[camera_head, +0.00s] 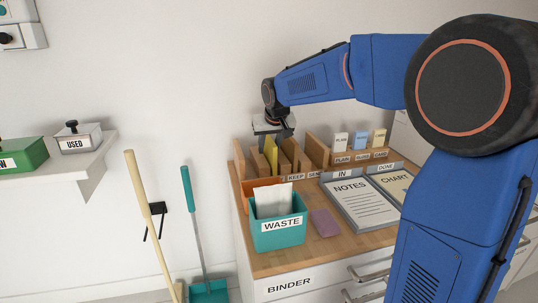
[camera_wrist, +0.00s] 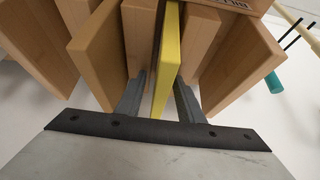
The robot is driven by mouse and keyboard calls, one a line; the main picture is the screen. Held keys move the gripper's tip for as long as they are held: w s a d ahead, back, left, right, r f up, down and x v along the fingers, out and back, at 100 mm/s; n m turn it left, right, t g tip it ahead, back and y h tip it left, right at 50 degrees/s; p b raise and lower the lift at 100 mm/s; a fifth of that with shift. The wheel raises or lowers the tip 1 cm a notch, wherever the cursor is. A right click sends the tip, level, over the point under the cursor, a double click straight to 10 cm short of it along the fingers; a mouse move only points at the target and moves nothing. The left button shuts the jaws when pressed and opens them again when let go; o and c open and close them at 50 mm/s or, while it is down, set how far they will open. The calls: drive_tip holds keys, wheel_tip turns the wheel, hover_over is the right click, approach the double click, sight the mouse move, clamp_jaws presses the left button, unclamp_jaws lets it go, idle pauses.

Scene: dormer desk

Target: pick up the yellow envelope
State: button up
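The yellow envelope (camera_head: 271,153) stands upright in a wooden slotted rack at the back left of the desk top. It also shows in the wrist view (camera_wrist: 169,45), edge toward the camera, between wooden dividers. My gripper (camera_head: 270,139) points down over the rack from above. In the wrist view its two fingers (camera_wrist: 160,78) straddle the upper part of the envelope, one on each side. A narrow gap shows at the left finger; the right finger is close to the envelope, and touching cannot be told. The envelope's lower part is hidden in the rack.
Wooden dividers (camera_wrist: 105,40) stand close on both sides of the fingers. In front are a teal WASTE bin (camera_head: 278,236) with white paper, a purple pad (camera_head: 325,222) and a NOTES tray (camera_head: 357,203). Plain, blue and cream cards (camera_head: 360,141) stand to the right.

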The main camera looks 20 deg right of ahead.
clamp_jaws()
idle(0.3)
